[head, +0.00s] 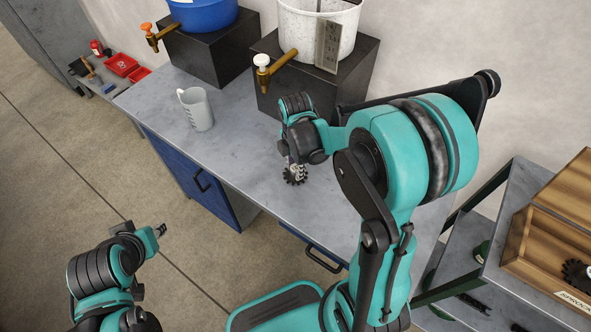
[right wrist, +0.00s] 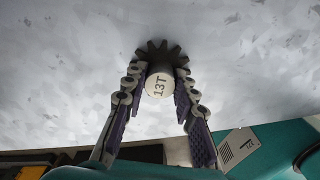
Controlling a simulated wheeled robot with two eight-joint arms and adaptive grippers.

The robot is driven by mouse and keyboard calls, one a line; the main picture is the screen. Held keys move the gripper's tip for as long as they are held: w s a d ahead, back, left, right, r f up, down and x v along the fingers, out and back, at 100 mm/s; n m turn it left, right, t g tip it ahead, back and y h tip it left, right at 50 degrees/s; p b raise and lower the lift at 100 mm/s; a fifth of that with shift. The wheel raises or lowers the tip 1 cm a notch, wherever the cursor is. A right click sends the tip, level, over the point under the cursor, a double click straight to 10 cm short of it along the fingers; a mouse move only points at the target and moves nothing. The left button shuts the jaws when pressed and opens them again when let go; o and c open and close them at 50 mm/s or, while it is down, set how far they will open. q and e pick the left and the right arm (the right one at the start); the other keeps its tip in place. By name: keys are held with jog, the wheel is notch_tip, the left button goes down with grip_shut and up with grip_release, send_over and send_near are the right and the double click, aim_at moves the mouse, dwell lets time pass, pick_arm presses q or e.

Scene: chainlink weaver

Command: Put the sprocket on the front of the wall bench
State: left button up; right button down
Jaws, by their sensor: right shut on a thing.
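The sprocket (head: 294,175) is a dark toothed wheel with a pale hub. In the right wrist view its hub (right wrist: 159,86) is marked 13T and sits between the fingers. My right gripper (head: 296,166) is shut on the hub. It holds the sprocket at or just above the front part of the wall bench (head: 240,160), a grey top with blue drawers; I cannot tell whether it touches. My left gripper (head: 162,230) is away to the left, over the floor; its fingers are too small to judge.
A grey jug (head: 196,109) stands on the bench at left. Black blocks at the back carry a blue tub (head: 203,12) and a white tub (head: 310,35) with taps. A wooden box (head: 530,245) holding another sprocket (head: 578,273) is on the right shelf. The bench front is mostly clear.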

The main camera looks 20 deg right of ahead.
jog(key=shift+f, duration=0.15)
jog(key=c, duration=1.2)
grip_release()
